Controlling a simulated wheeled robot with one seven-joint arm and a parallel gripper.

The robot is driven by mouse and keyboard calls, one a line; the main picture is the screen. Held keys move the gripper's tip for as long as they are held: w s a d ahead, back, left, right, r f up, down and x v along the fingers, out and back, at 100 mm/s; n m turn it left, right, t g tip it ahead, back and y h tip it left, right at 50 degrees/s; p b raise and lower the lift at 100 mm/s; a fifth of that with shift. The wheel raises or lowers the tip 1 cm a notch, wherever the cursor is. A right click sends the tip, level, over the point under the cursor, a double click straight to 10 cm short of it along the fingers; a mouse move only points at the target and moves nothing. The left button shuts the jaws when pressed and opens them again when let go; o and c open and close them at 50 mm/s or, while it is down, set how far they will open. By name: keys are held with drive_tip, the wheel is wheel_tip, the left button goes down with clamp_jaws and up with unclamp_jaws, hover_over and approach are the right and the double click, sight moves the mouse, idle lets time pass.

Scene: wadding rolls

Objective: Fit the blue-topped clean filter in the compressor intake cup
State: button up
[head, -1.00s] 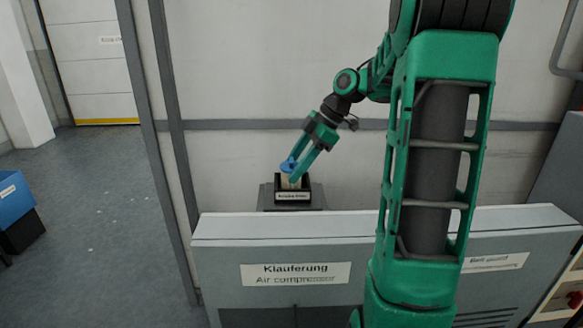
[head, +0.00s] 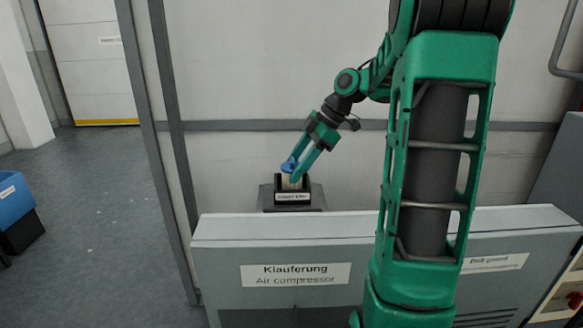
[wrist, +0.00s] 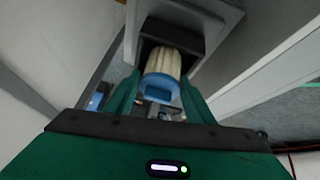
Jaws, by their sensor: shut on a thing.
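The clean filter (head: 291,183) has a pale cream pleated body and a blue top. My gripper (head: 291,171) is shut on it near the blue top and holds it upright, tilted little if at all. The black intake cup (head: 293,197), with a white label on its front, is directly below. The filter's lower end is hidden behind the cup's front wall, so I cannot tell how deep it sits. In the wrist view the filter (wrist: 165,62) lies between my two fingers, its far end within the outline of the dark cup (wrist: 183,33).
The cup stands on a grey block (head: 265,197) against the pale wall. In front is the grey air compressor housing (head: 220,228). A blue bin (head: 14,200) is at the far left, with open floor beside it. A grey post (head: 172,120) rises left of the cup.

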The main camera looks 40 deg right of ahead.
drive_tip(key=shift+f, duration=0.6)
idle(1.1)
drive_tip(key=o, duration=1.2)
drive_tip(key=shift+c, duration=0.2)
drive_tip(key=shift+f, duration=0.1)
drive_tip(key=shift+s, duration=0.1)
drive_tip(key=shift+c, duration=1.2)
drive_tip(key=shift+o, duration=1.4)
drive_tip(key=shift+r, duration=3.1)
